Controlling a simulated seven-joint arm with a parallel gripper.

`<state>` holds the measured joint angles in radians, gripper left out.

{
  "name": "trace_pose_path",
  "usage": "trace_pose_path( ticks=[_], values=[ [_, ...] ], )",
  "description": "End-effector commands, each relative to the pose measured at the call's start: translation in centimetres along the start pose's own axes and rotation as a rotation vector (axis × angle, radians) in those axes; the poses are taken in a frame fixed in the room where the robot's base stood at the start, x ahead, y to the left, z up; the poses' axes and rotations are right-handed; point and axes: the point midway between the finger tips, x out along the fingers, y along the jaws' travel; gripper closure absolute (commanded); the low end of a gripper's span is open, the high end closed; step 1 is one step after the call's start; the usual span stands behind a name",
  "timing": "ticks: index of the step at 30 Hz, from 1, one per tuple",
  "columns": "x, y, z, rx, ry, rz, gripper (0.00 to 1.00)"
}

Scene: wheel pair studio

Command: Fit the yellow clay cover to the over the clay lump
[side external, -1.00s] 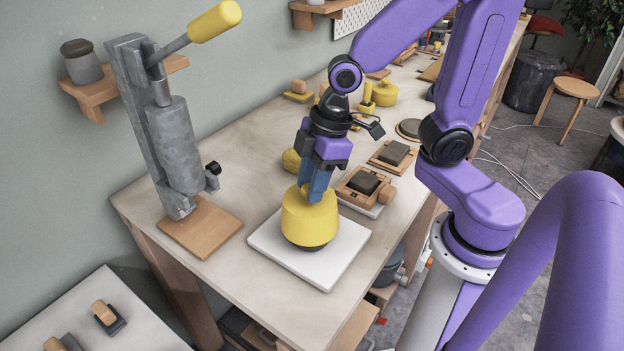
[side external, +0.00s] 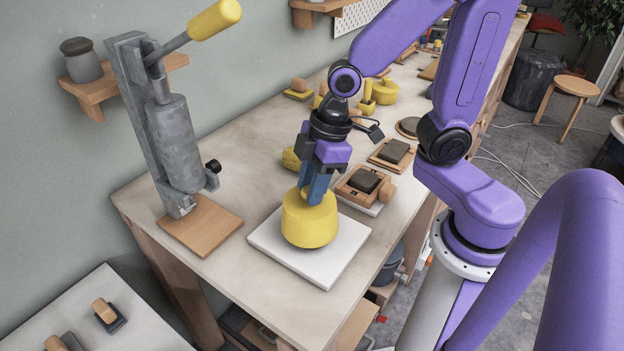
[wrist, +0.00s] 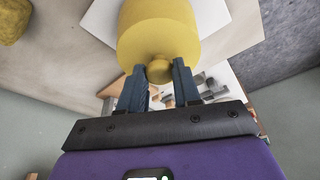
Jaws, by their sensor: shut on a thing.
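The yellow clay cover (side external: 310,222) is a bucket-shaped cap standing upright over the white board (side external: 342,266). It also fills the top middle of the wrist view (wrist: 158,30). My gripper (side external: 316,190) points down from above and is shut on the cover's top knob, which shows between the fingers in the wrist view (wrist: 159,73). The clay lump is not visible now; the cover hides the spot where a dark base showed earlier. I cannot tell whether the cover's rim touches the board.
A grey lever press (side external: 176,145) on a wooden base stands to the left. A yellow lump (side external: 291,159) lies behind the cover. Wooden trays with dark blocks (side external: 364,185) sit close on the right.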

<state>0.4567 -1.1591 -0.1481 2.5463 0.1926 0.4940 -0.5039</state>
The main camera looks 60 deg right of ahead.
Motion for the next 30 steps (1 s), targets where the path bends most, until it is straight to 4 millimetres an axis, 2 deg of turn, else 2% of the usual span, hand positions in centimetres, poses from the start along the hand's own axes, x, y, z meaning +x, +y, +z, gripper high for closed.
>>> trace_pose_path(
  ticks=[18,28,29,30],
  values=[
    [1.7,0.0,0.5,0.001,-0.002,0.000,1.00],
    [1.8,0.0,0.6,0.001,-0.001,0.000,1.00],
    [1.8,0.0,0.5,0.001,-0.001,0.000,0.64],
    [1.8,0.0,0.5,0.001,-0.001,0.000,0.51]
  ],
)
